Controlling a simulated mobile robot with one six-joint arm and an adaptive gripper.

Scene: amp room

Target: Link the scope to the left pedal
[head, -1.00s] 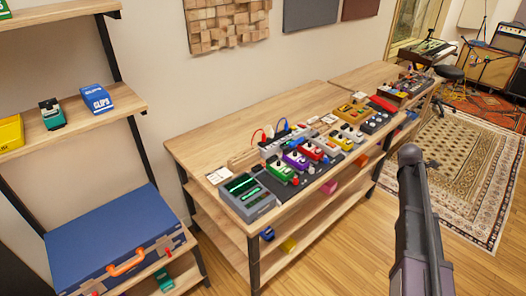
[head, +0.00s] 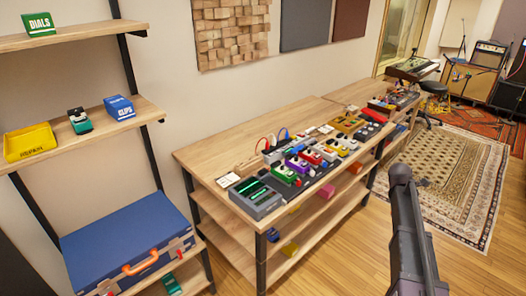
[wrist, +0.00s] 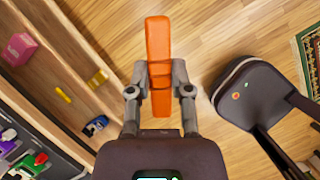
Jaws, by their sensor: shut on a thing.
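The scope, a grey box with green-lit screens (head: 255,197), sits at the near left end of the wooden table. Beside it is a row of small pedals on a dark board; the green pedal (head: 284,174) is the leftmost. Which pedal is the task's left one is not certain. A red cable (head: 265,142) and a blue cable (head: 284,134) stand up in arcs behind the pedals. In the wrist view my gripper (wrist: 160,72) is shut on a long orange bar (wrist: 158,40), held above the wooden floor. The head view does not show my gripper's fingers.
Lower shelves hold small boxes. A wall rack at left has a yellow bin (head: 30,142), a blue box (head: 119,107) and a blue case (head: 130,240).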

